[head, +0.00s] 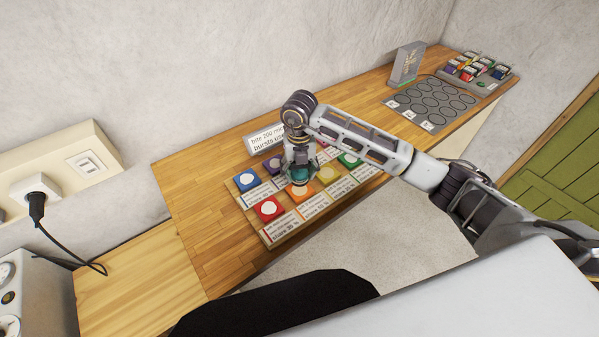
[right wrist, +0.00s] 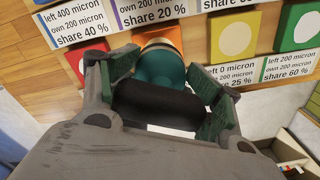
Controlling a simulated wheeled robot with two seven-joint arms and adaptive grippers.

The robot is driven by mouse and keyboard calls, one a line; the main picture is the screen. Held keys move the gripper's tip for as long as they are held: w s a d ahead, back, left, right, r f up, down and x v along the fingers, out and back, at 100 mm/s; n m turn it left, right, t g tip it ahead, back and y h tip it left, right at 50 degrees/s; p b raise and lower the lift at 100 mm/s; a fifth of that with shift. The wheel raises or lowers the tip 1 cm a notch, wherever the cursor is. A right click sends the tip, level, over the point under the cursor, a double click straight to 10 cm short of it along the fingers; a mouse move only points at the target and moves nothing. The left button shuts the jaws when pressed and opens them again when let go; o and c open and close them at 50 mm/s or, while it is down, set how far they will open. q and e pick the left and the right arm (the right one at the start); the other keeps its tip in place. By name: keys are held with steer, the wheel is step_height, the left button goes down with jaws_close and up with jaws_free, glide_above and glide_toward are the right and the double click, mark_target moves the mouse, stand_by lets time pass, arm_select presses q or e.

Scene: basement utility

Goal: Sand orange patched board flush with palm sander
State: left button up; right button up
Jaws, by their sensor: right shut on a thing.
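The orange patched board (head: 301,198) sits in the front row of a wooden rack (head: 265,236), between the red and yellow boards. My right gripper (head: 300,170) is above it, shut on the palm sander (head: 301,175). In the right wrist view, the sander shows a teal end (right wrist: 163,66) and a black body (right wrist: 150,104) between the green-padded fingers. Its teal end overlaps the orange board (right wrist: 158,37) and hides much of it. I cannot tell whether sander and board touch. My left gripper is not in view.
Red (head: 268,208), blue (head: 245,181), purple (head: 273,164), yellow (head: 329,173) and green (head: 348,160) boards surround it, with printed labels. A sign (head: 264,138) stands behind. A grey circle-marked panel (head: 432,104) and a tray of coloured items (head: 478,70) lie farther right. The bench's left part is clear.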

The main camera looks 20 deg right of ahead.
steer(key=shift+r+p, duration=0.35)
steer(key=shift+r, duration=0.55)
